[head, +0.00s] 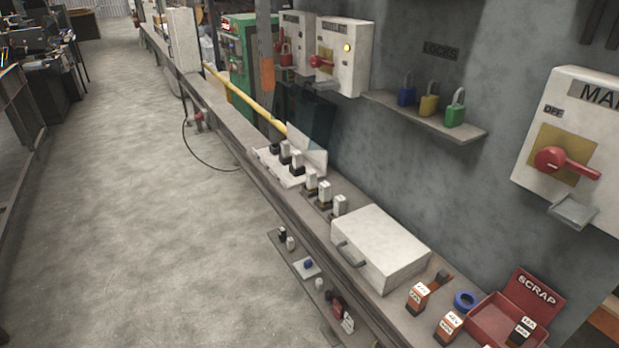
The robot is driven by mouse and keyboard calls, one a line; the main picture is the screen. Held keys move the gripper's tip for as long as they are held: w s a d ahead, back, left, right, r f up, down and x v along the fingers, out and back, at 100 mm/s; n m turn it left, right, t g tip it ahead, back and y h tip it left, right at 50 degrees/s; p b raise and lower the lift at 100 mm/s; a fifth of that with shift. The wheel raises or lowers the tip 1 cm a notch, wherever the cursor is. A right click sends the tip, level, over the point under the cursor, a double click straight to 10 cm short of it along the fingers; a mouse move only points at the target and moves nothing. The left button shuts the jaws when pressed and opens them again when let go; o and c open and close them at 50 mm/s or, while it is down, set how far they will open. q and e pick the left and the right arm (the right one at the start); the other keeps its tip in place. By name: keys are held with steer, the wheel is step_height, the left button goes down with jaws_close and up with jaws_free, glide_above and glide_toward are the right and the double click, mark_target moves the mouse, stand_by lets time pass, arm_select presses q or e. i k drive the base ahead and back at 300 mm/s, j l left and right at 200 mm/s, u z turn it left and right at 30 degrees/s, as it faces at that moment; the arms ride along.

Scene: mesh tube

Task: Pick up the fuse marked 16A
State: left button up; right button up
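No fuse with a readable 16A mark can be made out; the labels are too small. Two orange and dark blocks with white labels, the nearer-left one (418,298) and the lower one (449,326), stand on the bench at the lower right. A dark block with a white label (521,331) lies in the red SCRAP tray (487,312). Several white-topped fuse-like pieces (311,181) stand in a row along the bench, some on a white base (273,167). Neither of my grippers is in view.
A white box with a handle (380,246) sits on the narrow bench (357,285). A blue ring (465,300) lies by the tray. A lower shelf (303,274) holds small items. Padlocks (428,104) stand on a wall shelf. A switch box (575,150) juts out. The floor (140,220) is clear.

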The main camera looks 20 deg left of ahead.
mark_target(311, 175)
steer(key=i+l+u, duration=0.1)
steer(key=u, duration=0.7)
steer(key=z, duration=0.15)
